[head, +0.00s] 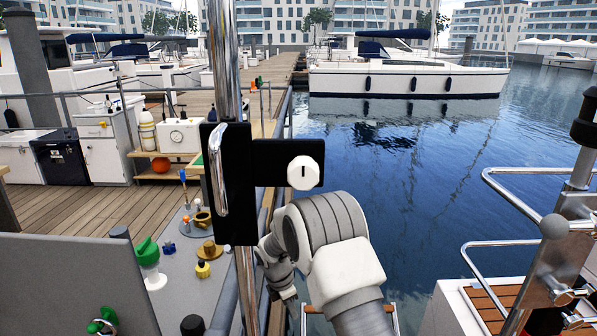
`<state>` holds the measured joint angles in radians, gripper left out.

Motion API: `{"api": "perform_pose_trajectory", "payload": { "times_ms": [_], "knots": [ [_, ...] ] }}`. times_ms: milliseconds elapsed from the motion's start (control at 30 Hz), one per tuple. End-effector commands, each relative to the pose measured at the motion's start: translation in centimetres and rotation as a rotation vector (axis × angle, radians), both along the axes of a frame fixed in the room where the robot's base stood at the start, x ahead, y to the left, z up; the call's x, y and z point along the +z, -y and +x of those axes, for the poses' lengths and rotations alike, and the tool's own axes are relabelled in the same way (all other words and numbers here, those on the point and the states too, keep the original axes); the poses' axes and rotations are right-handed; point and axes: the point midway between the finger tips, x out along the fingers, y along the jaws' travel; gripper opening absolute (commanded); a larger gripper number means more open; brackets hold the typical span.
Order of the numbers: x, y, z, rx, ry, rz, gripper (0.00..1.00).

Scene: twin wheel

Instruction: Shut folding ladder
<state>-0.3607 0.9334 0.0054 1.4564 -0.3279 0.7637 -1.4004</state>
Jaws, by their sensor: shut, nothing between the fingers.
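My gripper (290,309) is small in the picture, pointing down beside the frame's left rail. It is shut and empty. I cannot tell whether it touches the rail.
A steel post with a black bracket (238,180) and white knob (303,173) stands close in front. Steel handrails (500,195) and a wood-slatted platform (495,297) are at right. A grey counter (190,275) with winches and fittings is at left. Open water lies between.

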Motion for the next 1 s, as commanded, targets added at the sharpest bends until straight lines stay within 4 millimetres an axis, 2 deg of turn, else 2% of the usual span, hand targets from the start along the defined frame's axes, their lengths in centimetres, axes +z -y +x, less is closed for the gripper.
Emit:
{"api": "perform_pose_trajectory", "payload": {
  "times_ms": [433,1000],
  "knots": [
    [0.1,0.0,0.1,0.0,0.0,0.0,0.0],
    [-1.3,0.1,4.4,0.0,0.001,0.0,0.0]
  ]
}}
